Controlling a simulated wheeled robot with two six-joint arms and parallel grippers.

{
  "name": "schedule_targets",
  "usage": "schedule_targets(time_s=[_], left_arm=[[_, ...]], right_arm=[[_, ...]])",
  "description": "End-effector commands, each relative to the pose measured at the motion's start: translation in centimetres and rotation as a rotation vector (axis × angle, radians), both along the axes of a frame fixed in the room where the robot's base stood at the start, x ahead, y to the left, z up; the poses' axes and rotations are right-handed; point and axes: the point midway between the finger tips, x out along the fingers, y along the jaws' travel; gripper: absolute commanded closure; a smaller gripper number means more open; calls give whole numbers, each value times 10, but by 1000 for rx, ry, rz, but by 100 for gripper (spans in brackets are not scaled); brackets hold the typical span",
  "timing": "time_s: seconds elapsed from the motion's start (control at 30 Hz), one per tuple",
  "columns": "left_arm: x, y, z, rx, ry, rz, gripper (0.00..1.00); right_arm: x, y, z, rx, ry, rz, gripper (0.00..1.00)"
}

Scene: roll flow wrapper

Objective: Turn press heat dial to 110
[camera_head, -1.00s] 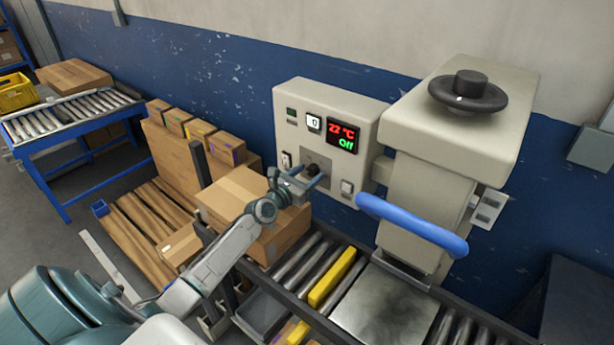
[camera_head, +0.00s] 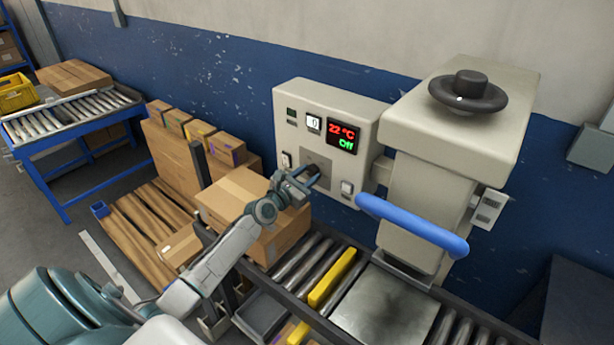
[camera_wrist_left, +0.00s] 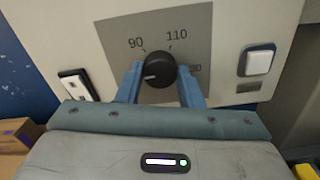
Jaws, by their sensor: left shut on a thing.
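The press heat dial (camera_wrist_left: 158,66) is a round black knob on a grey plate, with 90 and 110 printed above it and a partly hidden number at its right. A short white mark on the knob points to the lower left, away from 110. My left gripper (camera_wrist_left: 159,76) is shut on the dial, one blue finger on each side. In the head view, my left gripper (camera_head: 306,181) is at the control box's lower part and mostly hides the dial. The display (camera_head: 342,136) reads 22 °C in red and Off in green. My right gripper is out of view.
The control box (camera_head: 300,97) also bears a small counter reading 0 and switches, including a white one (camera_head: 347,187) right of my gripper. The press's blue handle (camera_head: 412,224) stands further right. A cardboard box (camera_head: 236,196) is close beneath my left arm.

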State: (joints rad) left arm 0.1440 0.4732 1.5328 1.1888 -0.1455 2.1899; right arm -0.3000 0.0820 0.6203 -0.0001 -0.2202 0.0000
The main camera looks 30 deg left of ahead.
Motion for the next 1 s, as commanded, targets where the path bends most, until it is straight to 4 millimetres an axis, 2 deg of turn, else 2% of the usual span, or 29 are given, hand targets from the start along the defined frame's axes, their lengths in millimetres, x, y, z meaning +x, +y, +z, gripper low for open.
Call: schedule_targets(time_s=[1.0], left_arm=[[0, 0, -2, 960, -75, -1, 89]], right_arm=[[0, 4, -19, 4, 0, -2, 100]])
